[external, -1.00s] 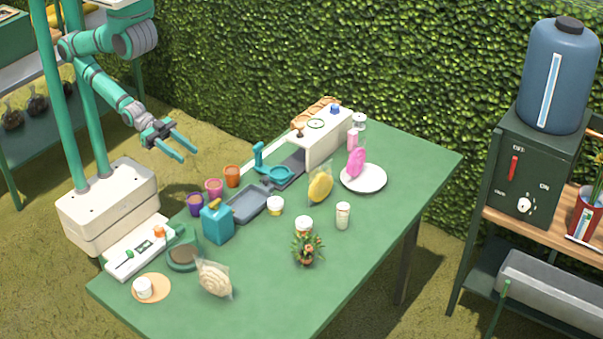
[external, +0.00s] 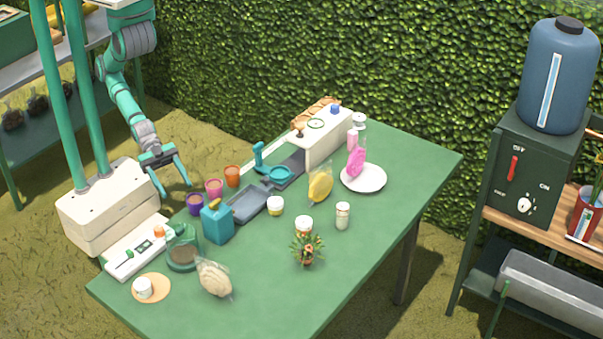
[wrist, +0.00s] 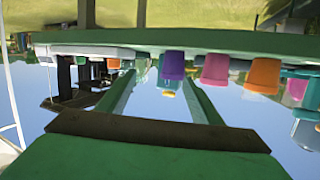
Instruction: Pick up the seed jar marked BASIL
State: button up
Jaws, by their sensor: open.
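Several small white-lidded jars stand on the green table (external: 375,245): a squat jar (external: 275,206) in the middle, another jar (external: 304,226) behind a flower pot, a taller jar (external: 342,215) to its right, and a white jar (external: 143,288) on a round tan mat at the front left. No label is legible, so I cannot tell which is marked BASIL. My gripper (external: 176,194) is open and empty off the table's left edge, near the cups. In the wrist view my gripper (wrist: 158,88) shows spread fingers, with the table scene upside down.
The right and front right of the table are clear.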

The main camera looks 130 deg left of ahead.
jog(key=d+r+m+g+h, duration=0.2)
jog(key=d+m+g+h, duration=0.35)
jog(key=d, duration=2.55)
jog(key=n+t+y, duration=0.4)
jog(key=n+y, duration=0.1)
send_near(144, 277)
jog(key=shift+s+d+r, duration=0.1)
jog(key=shift+s+r, duration=0.3)
jog(key=shift+s, duration=0.15)
jog(key=shift+w+n, duration=0.25)
jog(key=shift+w, duration=0.1)
jog(key=shift+g, duration=0.25)
jog(key=x, duration=0.5)
jog(key=shift+f, duration=0.1)
jog(key=shift+f+x, duration=0.2)
jog(key=shift+x, duration=2.45)
jog(key=shift+a, duration=0.25)
jog(key=c, duration=1.2)
